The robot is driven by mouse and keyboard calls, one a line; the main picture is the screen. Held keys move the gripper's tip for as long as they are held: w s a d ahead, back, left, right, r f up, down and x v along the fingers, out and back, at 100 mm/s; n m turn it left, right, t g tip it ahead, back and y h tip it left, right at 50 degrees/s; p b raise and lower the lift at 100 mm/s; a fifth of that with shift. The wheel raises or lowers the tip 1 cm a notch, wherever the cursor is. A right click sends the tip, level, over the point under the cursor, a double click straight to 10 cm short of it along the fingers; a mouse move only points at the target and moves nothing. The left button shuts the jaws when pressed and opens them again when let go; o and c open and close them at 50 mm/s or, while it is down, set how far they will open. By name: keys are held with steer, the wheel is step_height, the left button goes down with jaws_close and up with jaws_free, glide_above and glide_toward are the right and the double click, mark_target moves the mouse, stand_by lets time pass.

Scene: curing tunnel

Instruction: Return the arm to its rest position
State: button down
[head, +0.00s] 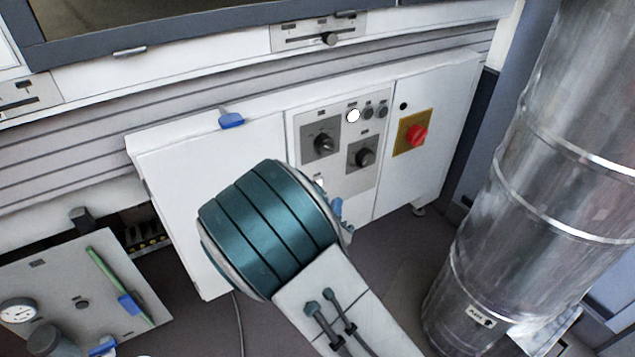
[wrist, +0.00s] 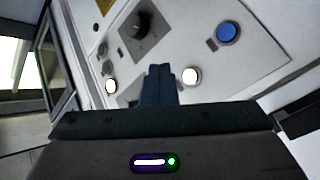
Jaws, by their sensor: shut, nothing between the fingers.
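My gripper (wrist: 161,82) shows in the wrist view as dark fingers close together, shut and empty, pointing at a pale control panel (wrist: 195,30). A white lit button (wrist: 190,76) appears just right of the fingertips, a second white one (wrist: 111,86) to their left, and a blue round one (wrist: 228,33) to the upper right. I cannot tell the gap between fingertips and panel.
The cabinet front bears black knobs (head: 322,143), a white lamp (head: 353,115) and a red switch on a yellow plate (head: 413,134). A large metal duct (head: 540,170) stands at right. A panel with a gauge (head: 18,310) is at lower left. Some floor shows between cabinet and duct.

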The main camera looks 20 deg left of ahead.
stand_by(0.4)
steer(key=w+d+r+m+g+y+p, duration=0.1)
steer(key=d+r+m+g+p, duration=0.35)
steer(key=r+p, duration=0.6)
steer(key=w+d+r+m+g+p, duration=0.1)
steer(key=d+r+m+g+p, duration=0.1)
steer(key=d+r+g+p, duration=0.6)
steer(key=s+d+r+m+g+p, duration=0.1)
steer(key=s+d+r+p, duration=0.4)
steer(key=r, duration=0.4)
steer(key=s+d+r+m+g+h+p, duration=0.1)
steer(key=s+d+r+m+p, duration=0.1)
steer(key=s+d+r+p, duration=0.4)
steer(key=s+d+r+m+g+h+p, duration=0.1)
steer(key=s+d+r+p, duration=0.4)
steer(key=s+r, duration=0.3)
step_height(320, 180, up, 4)
steer(key=shift+d+f+p, duration=0.2)
steer(key=shift+d+p, duration=0.05)
steer(key=shift+p, duration=0.2)
steer(key=shift+g, duration=0.25)
steer(key=shift+s+r, duration=0.25)
steer(key=shift+s, duration=0.35)
